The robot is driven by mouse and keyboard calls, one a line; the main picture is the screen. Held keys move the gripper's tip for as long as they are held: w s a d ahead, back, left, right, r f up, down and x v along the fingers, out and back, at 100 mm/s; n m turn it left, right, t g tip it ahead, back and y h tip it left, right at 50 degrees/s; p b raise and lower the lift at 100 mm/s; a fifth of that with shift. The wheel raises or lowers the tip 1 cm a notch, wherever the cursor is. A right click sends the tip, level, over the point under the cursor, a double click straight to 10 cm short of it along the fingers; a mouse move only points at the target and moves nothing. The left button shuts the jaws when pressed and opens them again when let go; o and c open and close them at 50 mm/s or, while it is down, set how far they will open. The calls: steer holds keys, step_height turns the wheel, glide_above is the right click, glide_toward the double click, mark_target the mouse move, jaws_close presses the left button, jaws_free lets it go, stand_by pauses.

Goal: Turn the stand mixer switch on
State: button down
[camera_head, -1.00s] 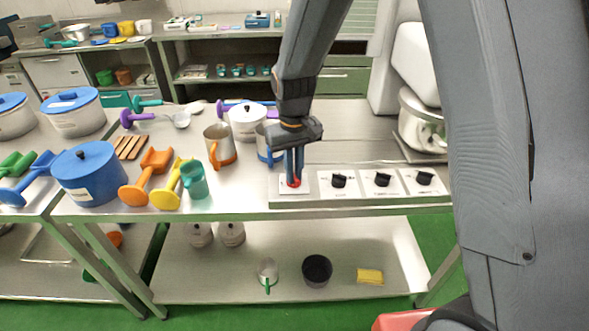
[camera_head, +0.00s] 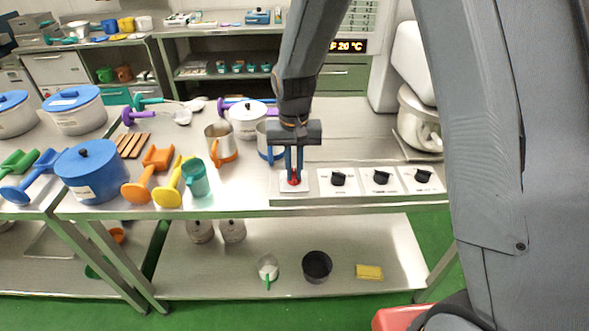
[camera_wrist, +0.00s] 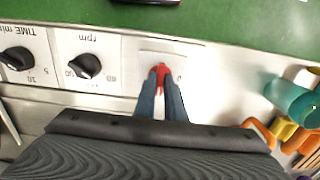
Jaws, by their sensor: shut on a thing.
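The stand mixer switch is a red knob (camera_head: 293,182) on a white plate at the left end of the control strip along the table's front edge. My gripper (camera_head: 292,178) points down over it with its fingers closed on the knob. In the wrist view the red knob (camera_wrist: 161,70) shows between and just beyond the two fingertips of my gripper (camera_wrist: 162,82). The fingers hide part of the knob. The white and steel stand mixer (camera_head: 418,118) stands at the right, partly hidden by my arm.
Three black dials, the nearest one (camera_head: 338,179) beside the switch, sit to the right on the strip. A steel mug with orange handle (camera_head: 220,143), a teal mug (camera_head: 196,180) and a white pot (camera_head: 248,120) stand to the left. A lower shelf (camera_head: 210,270) runs underneath.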

mark_target(294, 173)
steer(key=c, duration=1.8)
jaws_free()
steer(key=shift+r+b, duration=1.05)
steer(key=shift+r, duration=2.9)
steer(key=shift+n+t, duration=0.3)
steer(key=shift+t, duration=0.4)
steer(key=s+d+f, duration=0.1)
steer(key=s+d, duration=0.9)
steer(key=s+d+f+b, duration=0.1)
steer(key=s+d, duration=0.4)
steer(key=shift+s+d+f, duration=0.1)
steer(key=shift+s+f, duration=0.1)
steer(key=shift+f, duration=0.15)
